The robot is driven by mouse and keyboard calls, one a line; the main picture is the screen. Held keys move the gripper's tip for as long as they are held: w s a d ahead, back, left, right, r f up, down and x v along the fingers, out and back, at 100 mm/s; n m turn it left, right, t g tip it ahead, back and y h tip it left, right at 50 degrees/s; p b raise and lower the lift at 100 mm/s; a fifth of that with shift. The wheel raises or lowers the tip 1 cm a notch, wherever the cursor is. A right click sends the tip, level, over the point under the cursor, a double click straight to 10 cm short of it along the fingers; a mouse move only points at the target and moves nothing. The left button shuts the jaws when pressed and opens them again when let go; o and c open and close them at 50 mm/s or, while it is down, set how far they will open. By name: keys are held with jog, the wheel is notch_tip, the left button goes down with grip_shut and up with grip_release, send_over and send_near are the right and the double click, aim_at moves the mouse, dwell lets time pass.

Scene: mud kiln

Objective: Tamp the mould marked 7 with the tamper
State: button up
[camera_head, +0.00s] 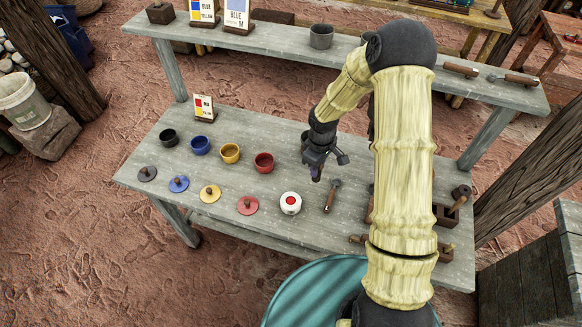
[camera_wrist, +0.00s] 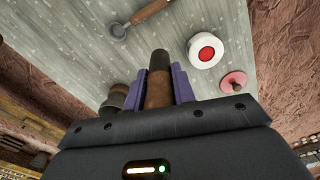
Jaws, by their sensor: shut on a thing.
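My gripper (camera_head: 317,174) hangs above the middle of the lower bench, left of my arm. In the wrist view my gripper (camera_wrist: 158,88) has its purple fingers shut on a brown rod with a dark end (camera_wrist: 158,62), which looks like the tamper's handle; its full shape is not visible. Brown wooden blocks (camera_head: 446,214), perhaps moulds, sit on the bench's right part, largely hidden behind my arm. No number is readable, so I cannot tell which mould is marked 7.
The lower bench (camera_head: 130,170) holds several coloured pots, matching lids, a white pot with a red dot (camera_head: 290,203) and a wooden-handled tool (camera_head: 332,195). The raised back shelf (camera_head: 270,38) carries cards, a grey pot (camera_head: 321,36) and tools. A teal round surface (camera_head: 310,293) stands in front.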

jog(key=s+a+r+n+p, duration=0.1)
jog(key=a+n, duration=0.3)
jog(key=n, duration=0.5)
jog(key=s+a+r+n+p, duration=0.1)
jog(key=s+a+r+n, duration=0.2)
jog(key=n, duration=0.6)
jog(key=shift+s+a+r+n, duration=0.3)
jog(key=shift+a+r, duration=0.1)
jog(key=shift+a, duration=0.25)
jog(key=shift+f, duration=0.15)
notch_tip(320, 180, down, 9)
jog(key=b, duration=0.7)
jog(key=shift+p, duration=0.3)
dwell(0.4)
jog(key=shift+f+b, duration=0.5)
jog(key=shift+f, duration=0.35)
dwell(1.3)
